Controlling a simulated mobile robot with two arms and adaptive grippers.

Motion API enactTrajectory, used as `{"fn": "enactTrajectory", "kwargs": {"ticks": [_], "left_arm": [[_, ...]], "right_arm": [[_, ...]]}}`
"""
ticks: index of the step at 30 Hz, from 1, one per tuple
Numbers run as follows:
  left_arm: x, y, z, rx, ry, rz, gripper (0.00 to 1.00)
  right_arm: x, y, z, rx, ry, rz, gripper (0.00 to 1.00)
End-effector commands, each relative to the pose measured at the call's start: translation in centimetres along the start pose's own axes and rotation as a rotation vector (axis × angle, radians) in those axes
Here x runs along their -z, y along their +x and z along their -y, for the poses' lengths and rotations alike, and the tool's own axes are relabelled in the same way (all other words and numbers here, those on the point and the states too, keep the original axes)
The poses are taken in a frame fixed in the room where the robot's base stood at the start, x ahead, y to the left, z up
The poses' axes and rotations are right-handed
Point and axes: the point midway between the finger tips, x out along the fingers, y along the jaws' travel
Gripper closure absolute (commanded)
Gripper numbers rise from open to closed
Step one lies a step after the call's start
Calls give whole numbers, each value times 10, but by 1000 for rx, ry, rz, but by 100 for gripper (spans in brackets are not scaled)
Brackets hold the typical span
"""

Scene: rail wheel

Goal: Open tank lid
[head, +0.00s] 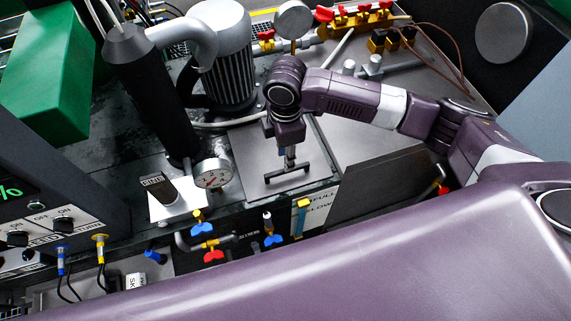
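The tank lid (247,166) seems to be the flat grey square plate near the middle of the head view. It lies level with the surface around it. A dark bar handle (272,181) stands out on its front part. My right gripper (289,158) points down over the lid, with its fingertips at the middle of the handle bar. The fingers look close together, but I cannot tell whether they grip the bar or only hover at it. My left gripper is not in view.
A pressure gauge (213,173) and a thick black pipe (152,95) stand left of the lid. A ribbed grey motor (228,66) is behind it. A dark tilted panel (382,187) is to the right. Blue and red valves (213,249) sit in front, below the edge.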

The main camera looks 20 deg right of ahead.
Motion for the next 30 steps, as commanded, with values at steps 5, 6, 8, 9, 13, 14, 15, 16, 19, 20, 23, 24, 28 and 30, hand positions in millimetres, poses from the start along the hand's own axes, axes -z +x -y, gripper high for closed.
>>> {"fn": "enactTrajectory", "kwargs": {"ticks": [5, 6, 8, 9, 13, 14, 15, 16, 19, 20, 23, 24, 28, 30], "left_arm": [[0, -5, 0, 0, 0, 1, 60], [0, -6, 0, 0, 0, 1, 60], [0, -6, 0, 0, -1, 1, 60], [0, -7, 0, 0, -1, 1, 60], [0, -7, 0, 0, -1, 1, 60], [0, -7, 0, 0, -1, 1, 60], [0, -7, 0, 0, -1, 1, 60], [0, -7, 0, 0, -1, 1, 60], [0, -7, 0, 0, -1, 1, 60], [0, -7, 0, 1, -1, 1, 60], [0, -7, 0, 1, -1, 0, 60], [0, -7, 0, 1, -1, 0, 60], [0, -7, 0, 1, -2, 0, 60], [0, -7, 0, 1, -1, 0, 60]], "right_arm": [[1, 29, 1, 2, 1, 0, 72], [0, 35, 1, 0, 1, 0, 72], [1, 43, 0, 0, 1, -1, 72], [1, 47, 1, 1, 0, -1, 72], [0, 55, 0, -2, 0, -1, 72], [0, 56, 0, -3, 0, -1, 72], [1, 56, 0, -3, -1, -1, 72], [1, 57, 0, -3, -1, -1, 72], [1, 57, 0, -3, -1, -1, 72], [1, 57, 0, -3, -1, -1, 72], [1, 57, 0, -3, 0, -1, 79], [1, 57, 0, -3, 0, -1, 84], [1, 57, 0, -3, 0, -2, 98], [1, 57, 0, -3, 0, -2, 100]]}}
